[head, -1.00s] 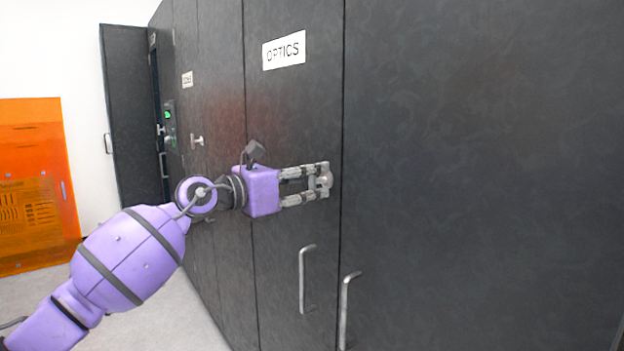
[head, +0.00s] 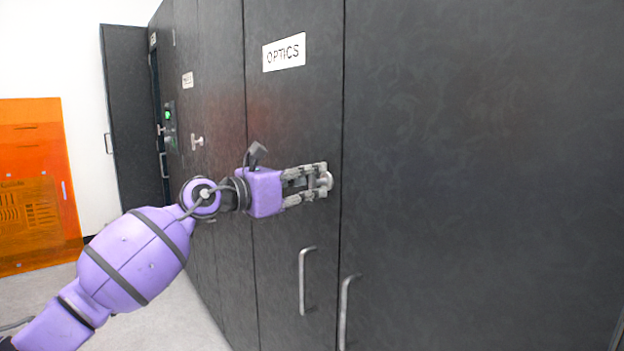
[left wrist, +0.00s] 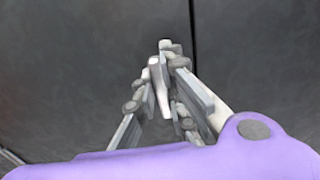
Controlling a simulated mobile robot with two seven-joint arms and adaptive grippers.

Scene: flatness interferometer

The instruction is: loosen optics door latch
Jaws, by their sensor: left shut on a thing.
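The optics door (head: 290,120) is a dark grey panel with a white OPTICS label (head: 284,52) near its top. The silver door latch (head: 328,181) sits near the door's right edge. My left gripper (head: 320,181) is at the latch with its fingers closed on it, partly hiding it. In the left wrist view the latch's pale handle (left wrist: 160,85) shows between the two fingers of my left gripper (left wrist: 158,95), in front of the dark panel. My right gripper is not in view.
A vertical metal pull handle (head: 306,281) is below the latch, and another pull handle (head: 346,312) is on the panel to the right. A similar latch (head: 197,141) is on the door to the left. An orange panel (head: 38,190) stands at the far left.

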